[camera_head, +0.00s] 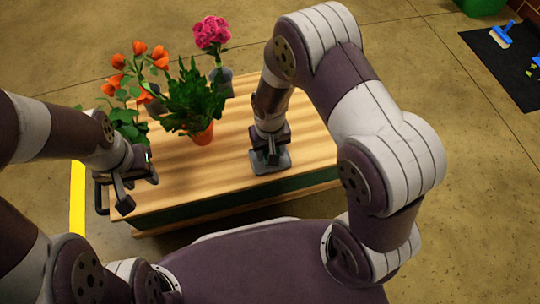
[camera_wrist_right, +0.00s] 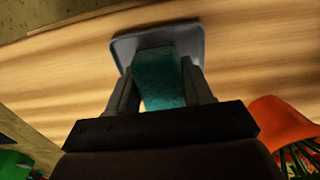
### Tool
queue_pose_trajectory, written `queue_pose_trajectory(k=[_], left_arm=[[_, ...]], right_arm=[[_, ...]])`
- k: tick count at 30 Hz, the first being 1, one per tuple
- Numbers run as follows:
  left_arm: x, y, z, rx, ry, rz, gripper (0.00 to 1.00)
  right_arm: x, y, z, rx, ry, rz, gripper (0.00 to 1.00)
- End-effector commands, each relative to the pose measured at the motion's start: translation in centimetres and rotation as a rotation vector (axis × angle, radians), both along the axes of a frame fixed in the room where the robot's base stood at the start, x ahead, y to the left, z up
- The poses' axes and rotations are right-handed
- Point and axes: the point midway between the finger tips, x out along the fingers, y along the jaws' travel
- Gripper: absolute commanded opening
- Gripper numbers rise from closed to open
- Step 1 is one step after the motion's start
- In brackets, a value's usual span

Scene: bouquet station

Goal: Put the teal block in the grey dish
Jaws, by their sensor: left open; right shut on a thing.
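The teal block (camera_wrist_right: 158,78) is between the fingers of my right gripper (camera_wrist_right: 160,85), which is shut on it in the right wrist view. The block is over the grey dish (camera_wrist_right: 196,40); I cannot tell whether it touches the dish bottom. In the head view the grey dish (camera_head: 284,161) sits near the table's front edge, under my right gripper (camera_head: 272,156), and the block is hidden or too small to make out. My left gripper (camera_head: 138,190) is open and empty at the table's left end, away from the dish.
The wooden table (camera_head: 225,170) also holds a green plant in an orange pot (camera_head: 203,134), orange flowers (camera_head: 140,48) and pink flowers (camera_head: 212,32) in a grey vase (camera_head: 222,80), all left of the dish. A black mat (camera_head: 510,70) with a blue brush (camera_head: 503,33) lies on the floor.

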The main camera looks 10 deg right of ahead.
Motion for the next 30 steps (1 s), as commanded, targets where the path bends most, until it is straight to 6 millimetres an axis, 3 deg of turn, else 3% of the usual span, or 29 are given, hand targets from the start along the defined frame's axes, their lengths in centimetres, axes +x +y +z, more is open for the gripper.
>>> queue_pose_trajectory(k=[1, 11, 12, 14, 23, 26, 30], left_arm=[[0.0, 0.0, -1.4, 0.0, 0.001, 0.0, 0.43], [0.0, 0.0, -0.9, 0.0, 0.0, 0.0, 0.43], [0.0, 0.0, -0.9, 0.0, 0.0, 0.0, 0.43], [0.0, 0.0, -0.9, 0.0, 0.0, 0.0, 0.43], [0.0, 0.0, -0.8, 0.0, 0.001, 0.0, 0.43], [0.0, 0.0, 0.5, 0.0, 0.001, 0.0, 0.43], [0.0, 0.0, 3.5, 0.0, 0.0, 0.0, 0.43]], right_arm=[[0.0, 0.0, -1.5, 0.0, 0.0, 0.0, 0.22], [0.0, 0.0, -1.3, 0.0, 0.0, 0.0, 0.22], [0.0, 0.0, -1.3, 0.0, -0.001, 0.0, 0.57], [0.0, 0.0, -1.3, 0.0, -0.001, 0.0, 0.76], [0.1, 0.0, -1.1, 0.0, -0.002, 0.0, 0.76], [0.1, 0.0, 0.7, 0.001, -0.003, 0.0, 0.76], [0.1, 0.0, 4.8, 0.001, -0.004, 0.0, 0.76]])
